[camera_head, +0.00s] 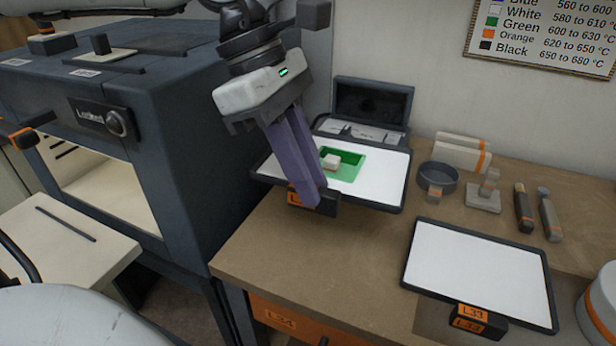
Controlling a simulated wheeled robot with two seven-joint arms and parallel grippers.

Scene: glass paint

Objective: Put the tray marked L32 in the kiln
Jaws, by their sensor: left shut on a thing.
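A white tray (385,180) with a dark rim lies at the back left of the workbench. A green piece (348,170) with a pale block (331,161) sits on it. My left gripper (310,198) reaches down and is shut on the dark front handle (326,206) of this tray. Its fingers hide most of the orange label there, so I cannot read the full number. The dark kiln (190,140) stands to the left, its front open on a cream chamber (110,195). My right gripper is not in view.
An empty white tray (478,270) marked L33 lies at the front right. A black open case (372,105), a round dish (437,178), blocks and tools stand along the back. A cream slab (65,240) lies before the kiln opening. The bench's middle is clear.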

